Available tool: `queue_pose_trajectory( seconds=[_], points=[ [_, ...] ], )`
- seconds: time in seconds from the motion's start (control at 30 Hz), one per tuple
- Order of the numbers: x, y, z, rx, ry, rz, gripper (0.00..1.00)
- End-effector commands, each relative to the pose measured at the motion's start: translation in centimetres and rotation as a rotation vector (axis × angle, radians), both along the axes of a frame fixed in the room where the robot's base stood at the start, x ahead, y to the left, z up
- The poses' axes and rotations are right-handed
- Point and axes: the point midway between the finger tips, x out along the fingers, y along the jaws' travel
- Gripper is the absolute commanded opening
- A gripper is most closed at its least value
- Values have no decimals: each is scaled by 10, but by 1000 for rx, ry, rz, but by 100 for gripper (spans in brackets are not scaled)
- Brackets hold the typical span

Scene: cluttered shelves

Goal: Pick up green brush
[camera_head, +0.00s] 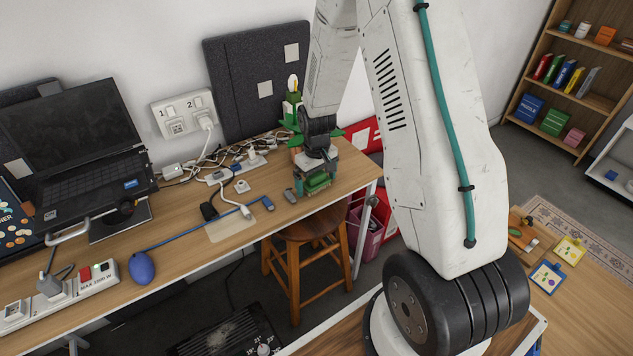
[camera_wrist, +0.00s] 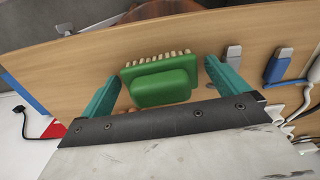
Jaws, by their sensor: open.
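The green brush (camera_wrist: 160,82) has a thick green body with a raised grip and a row of pale bristles along one edge. It lies on the wooden desk (camera_head: 180,232) near the right end. In the wrist view it sits between the two teal fingers of my gripper (camera_wrist: 163,88), with a gap on each side. In the head view the brush (camera_head: 317,181) shows just below my gripper (camera_head: 316,186), partly hidden by it. My gripper is open and points down over the brush. I cannot tell the exact height of the fingertips over the desk.
A grey USB stick (camera_wrist: 233,54) lies close to the right finger, with a blue-ended cable (camera_wrist: 278,65) beyond it. Behind are tangled white cables (camera_head: 228,157) and a potted plant (camera_head: 292,108). A wooden stool (camera_head: 305,245) stands below the desk edge.

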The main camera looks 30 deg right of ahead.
Motion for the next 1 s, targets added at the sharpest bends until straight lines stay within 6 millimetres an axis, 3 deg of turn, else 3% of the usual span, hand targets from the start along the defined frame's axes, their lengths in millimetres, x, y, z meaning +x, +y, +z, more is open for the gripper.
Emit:
queue_pose_trajectory(
  seconds=[0.23,0.27,0.4,0.43,0.77,1.0],
  points=[
    [0,0,-2,0,0,0,99],
    [0,0,-2,0,0,0,94],
    [0,0,-2,0,0,0,55],
    [0,0,-2,0,0,0,49],
    [0,0,-1,0,0,0,49],
    [0,1,11,0,-1,2,49]
  ],
)
